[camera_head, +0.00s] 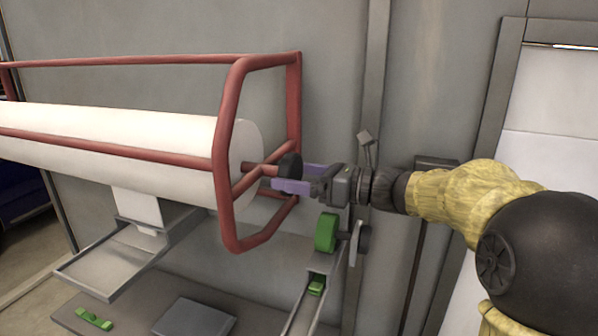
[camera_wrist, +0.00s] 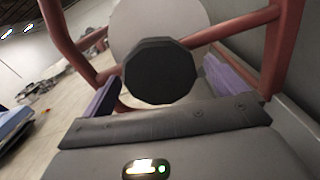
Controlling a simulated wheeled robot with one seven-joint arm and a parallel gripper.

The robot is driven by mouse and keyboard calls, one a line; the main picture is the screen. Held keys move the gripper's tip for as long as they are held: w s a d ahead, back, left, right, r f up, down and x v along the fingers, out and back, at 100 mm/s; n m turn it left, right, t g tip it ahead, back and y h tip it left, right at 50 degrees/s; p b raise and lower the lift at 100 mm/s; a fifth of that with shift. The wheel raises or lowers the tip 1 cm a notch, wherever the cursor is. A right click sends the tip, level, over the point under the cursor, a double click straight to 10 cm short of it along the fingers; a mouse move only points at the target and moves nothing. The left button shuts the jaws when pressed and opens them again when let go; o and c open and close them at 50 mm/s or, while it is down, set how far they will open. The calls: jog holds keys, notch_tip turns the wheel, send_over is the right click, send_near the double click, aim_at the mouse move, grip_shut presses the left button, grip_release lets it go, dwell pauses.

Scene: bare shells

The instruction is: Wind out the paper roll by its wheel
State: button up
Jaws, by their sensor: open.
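A large white paper roll (camera_head: 110,125) lies level in a red tube frame (camera_head: 228,110) at the left of the head view; its round end also shows in the wrist view (camera_wrist: 150,22). A dark wheel (camera_head: 290,167) sits on the roll's axle at the right end of the frame. In the wrist view the wheel (camera_wrist: 160,72) is a black many-sided disc. My gripper (camera_head: 300,180), with purple fingers, is open at the wheel. In the wrist view one finger (camera_wrist: 103,103) is left of the wheel and the other (camera_wrist: 225,78) right of it, with gaps showing on both sides.
Below the roll, a strip of paper (camera_head: 138,207) hangs over a grey metal tray (camera_head: 105,270). A green wheel (camera_head: 326,232) on a bracket stands just below my gripper. A grey post (camera_head: 372,90) runs up the wall behind it.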

jog(key=c, duration=1.4)
